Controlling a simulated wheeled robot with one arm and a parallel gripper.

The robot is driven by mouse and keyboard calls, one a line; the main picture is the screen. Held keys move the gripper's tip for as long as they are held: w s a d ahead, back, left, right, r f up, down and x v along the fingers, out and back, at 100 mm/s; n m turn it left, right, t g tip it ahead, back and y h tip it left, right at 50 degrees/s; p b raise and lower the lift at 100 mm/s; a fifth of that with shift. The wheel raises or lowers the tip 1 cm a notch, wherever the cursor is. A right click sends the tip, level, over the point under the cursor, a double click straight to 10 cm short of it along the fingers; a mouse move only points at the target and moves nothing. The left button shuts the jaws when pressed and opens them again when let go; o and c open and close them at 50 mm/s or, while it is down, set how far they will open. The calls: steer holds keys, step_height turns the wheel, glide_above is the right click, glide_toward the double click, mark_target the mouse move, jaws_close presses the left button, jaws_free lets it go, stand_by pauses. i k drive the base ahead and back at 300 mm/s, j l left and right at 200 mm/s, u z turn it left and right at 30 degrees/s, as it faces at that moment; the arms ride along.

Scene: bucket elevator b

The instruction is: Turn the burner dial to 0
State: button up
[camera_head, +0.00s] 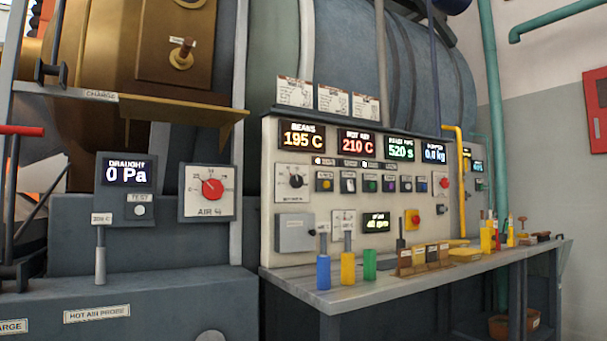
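A control panel (330,222) stands behind the bench on the right. At its upper left is a black round dial (296,181) on a white scale plate, below the "BEANS 195 C" display (302,135). The lettering under this dial looks like "BURNER", but it is small and blurred. I cannot read its setting clearly. A separate red dial (212,188) marked "AIR %" sits on a square plate further left, on the dark machine body. My gripper is not in view, and nothing is seen touching either dial.
The bench (400,278) in front of the panel carries a blue cylinder (323,271), a yellow cylinder (347,268), a green cylinder (369,264) and a wooden rack (420,262). A hot air probe handle (100,262) stands at left. A brass shelf (180,108) juts out above the air dial.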

mark_target(296, 181)
steer(key=i+u, duration=0.25)
steer(key=i, duration=0.65)
